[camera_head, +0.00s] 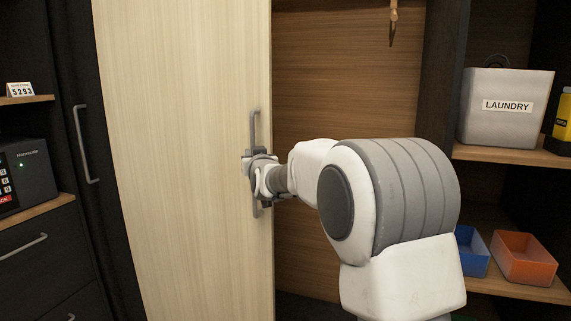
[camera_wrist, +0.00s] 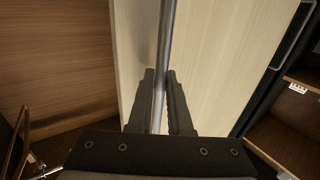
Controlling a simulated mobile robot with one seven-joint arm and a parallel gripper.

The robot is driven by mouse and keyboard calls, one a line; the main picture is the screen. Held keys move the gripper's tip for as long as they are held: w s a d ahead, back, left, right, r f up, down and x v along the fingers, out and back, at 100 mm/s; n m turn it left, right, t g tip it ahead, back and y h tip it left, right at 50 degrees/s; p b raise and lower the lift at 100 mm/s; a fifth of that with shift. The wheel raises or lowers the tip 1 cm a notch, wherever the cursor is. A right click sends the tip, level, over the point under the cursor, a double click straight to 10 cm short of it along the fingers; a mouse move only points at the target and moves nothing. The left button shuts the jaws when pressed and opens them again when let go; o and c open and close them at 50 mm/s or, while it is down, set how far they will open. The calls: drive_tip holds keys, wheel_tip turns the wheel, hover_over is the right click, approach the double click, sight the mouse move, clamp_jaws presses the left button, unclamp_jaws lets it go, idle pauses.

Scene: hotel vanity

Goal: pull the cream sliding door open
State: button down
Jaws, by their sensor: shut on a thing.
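The cream sliding door (camera_head: 183,150) is a tall pale wood-grain panel at the left middle of the head view. A vertical grey bar handle (camera_head: 254,128) is fixed near its right edge. My gripper (camera_head: 257,166) is at the handle's middle, shut on the bar. In the wrist view the door (camera_wrist: 215,60) fills the middle. The handle (camera_wrist: 165,50) runs down between the two dark fingers of my gripper (camera_wrist: 160,95). To the right of the door's edge, the brown wooden closet interior (camera_head: 345,90) shows. My arm hides part of that opening.
Dark panels with a grey handle (camera_head: 84,145) stand left of the door, beside a safe (camera_head: 27,175) on a shelf. At right, shelves hold a laundry bin (camera_head: 503,122), a yellow bottle (camera_head: 564,113), a blue bin (camera_head: 471,252) and an orange bin (camera_head: 524,259).

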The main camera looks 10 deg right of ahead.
sight(224, 147)
drive_tip(key=w+a+p, duration=0.1)
drive_tip(key=a, duration=0.1)
drive_tip(key=w+a+p, duration=0.1)
drive_tip(key=w+a, duration=0.1)
drive_tip(key=a, duration=0.1)
drive_tip(key=w+a+p, duration=0.1)
drive_tip(key=a, duration=0.1)
drive_tip(key=shift+w+a, duration=0.25)
drive_tip(key=shift+a, duration=0.05)
drive_tip(key=c, duration=1.1)
unclamp_jaws()
drive_tip(key=shift+s+d, duration=0.1)
drive_tip(key=shift+s, duration=0.05)
drive_tip(key=s, duration=1.7)
drive_tip(key=shift+s+d, duration=0.1)
drive_tip(key=shift+d, duration=0.2)
